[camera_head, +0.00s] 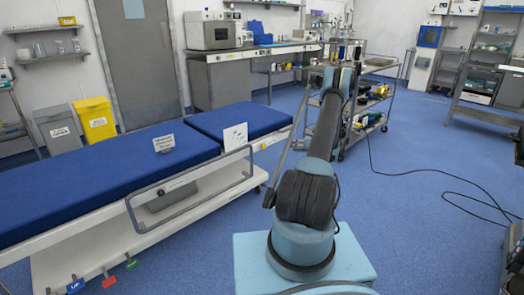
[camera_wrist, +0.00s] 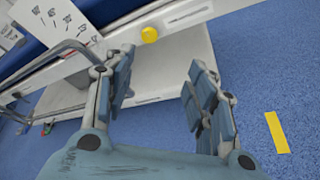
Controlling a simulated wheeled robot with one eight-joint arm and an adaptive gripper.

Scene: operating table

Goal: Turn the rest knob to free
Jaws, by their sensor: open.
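The operating table has a blue padded top (camera_head: 90,185) and a white side; it fills the left of the head view. In the wrist view a round yellow knob (camera_wrist: 149,34) sits on the table's white side face (camera_wrist: 185,18), near the top centre. My gripper (camera_wrist: 160,75) is open and empty, with its two fingers wide apart. The knob shows beyond the fingertips, between them and nearer the left finger, with no visible contact. In the head view my arm hides most of the gripper, and I cannot read the knob's setting.
A grey side rail (camera_head: 133,214) runs along the table; it also shows in the wrist view (camera_wrist: 38,66). A white card (camera_head: 235,137) stands on the table. A metal trolley (camera_head: 345,138) stands behind my arm. A yellow floor strip (camera_wrist: 277,132) lies right of my gripper.

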